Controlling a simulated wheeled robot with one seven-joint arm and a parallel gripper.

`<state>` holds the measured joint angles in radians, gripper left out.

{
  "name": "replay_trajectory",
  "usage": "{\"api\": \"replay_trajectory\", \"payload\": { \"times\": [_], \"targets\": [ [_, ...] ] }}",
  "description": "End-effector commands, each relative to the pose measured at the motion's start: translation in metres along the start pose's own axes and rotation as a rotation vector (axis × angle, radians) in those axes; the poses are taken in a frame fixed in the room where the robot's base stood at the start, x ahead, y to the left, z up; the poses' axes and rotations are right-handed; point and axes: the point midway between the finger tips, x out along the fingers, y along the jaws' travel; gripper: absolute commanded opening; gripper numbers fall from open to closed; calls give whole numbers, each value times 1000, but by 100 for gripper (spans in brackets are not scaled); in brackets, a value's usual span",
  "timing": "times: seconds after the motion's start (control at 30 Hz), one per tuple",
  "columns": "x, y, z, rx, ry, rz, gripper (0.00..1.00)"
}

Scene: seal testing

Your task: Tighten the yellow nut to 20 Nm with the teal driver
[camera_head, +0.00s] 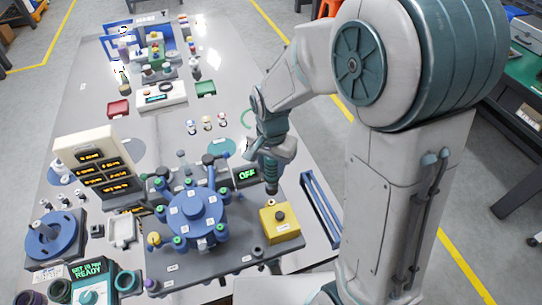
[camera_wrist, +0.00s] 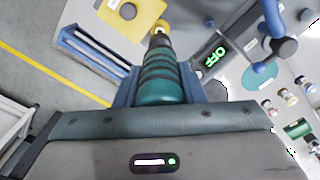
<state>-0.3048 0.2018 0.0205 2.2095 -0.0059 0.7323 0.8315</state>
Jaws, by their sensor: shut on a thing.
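My gripper (camera_head: 271,155) is shut on the teal driver (camera_head: 271,172), which points down, with its tip in the air near the yellow block. In the wrist view the ribbed teal driver (camera_wrist: 160,80) sits between my fingers. A yellow ring (camera_wrist: 160,28) shows at its dark tip; I cannot tell whether it is part of the driver or a nut on it. The blue round fixture (camera_head: 196,212) carries green-topped studs around its rim. A yellow nut-like piece (camera_head: 153,239) is at its front left, apart from the driver.
A yellow block (camera_head: 281,224) with a dark knob stands right of the fixture. A small display (camera_head: 246,175) reads OFF behind it. A blue rail frame (camera_head: 321,208) lies at the right table edge. A panel of orange readouts (camera_head: 95,165) stands left. A green READY screen (camera_head: 88,270) is front left.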

Motion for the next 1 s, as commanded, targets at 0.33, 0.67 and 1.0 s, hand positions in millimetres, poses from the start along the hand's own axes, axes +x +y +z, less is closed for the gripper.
{"api": "replay_trajectory", "payload": {
  "times": [0.33,0.67,1.0],
  "targets": [
    [27,0,-1,2,0,0,8],
    [49,1,-1,4,1,-1,8],
    [48,1,-2,4,1,-1,8]
  ]
}}
